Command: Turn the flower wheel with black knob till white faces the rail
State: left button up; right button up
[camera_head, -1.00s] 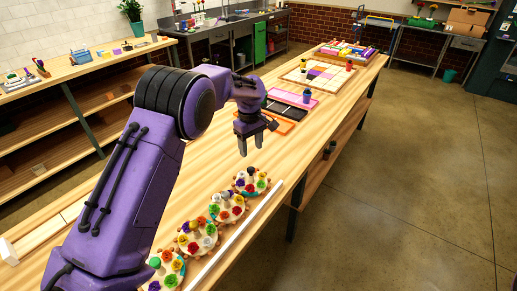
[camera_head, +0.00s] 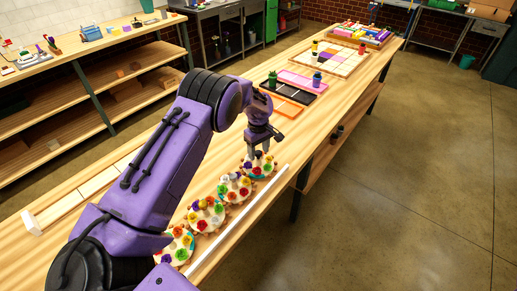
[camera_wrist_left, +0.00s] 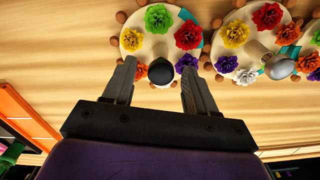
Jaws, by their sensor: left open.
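The flower wheel with the black knob (camera_wrist_left: 160,43) is a pale disc with brown pegs round its edge. The white rail (camera_head: 238,222) runs along the right side of the wheels. My right gripper is out of view.
A neighbouring wheel (camera_wrist_left: 259,47) with a grey knob (camera_wrist_left: 279,67) and a white flower (camera_wrist_left: 246,76) is close beside. More flower wheels (camera_head: 206,215) stand nearer in the row. An orange tray (camera_head: 293,108) lies beyond the gripper. Bare wood is left of the wheels.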

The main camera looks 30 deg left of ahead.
pick_arm(q)
jog(key=shift+s+r, duration=0.1)
jog(key=shift+s, duration=0.1)
jog(key=c, duration=1.1)
jog(key=shift+o, duration=0.2)
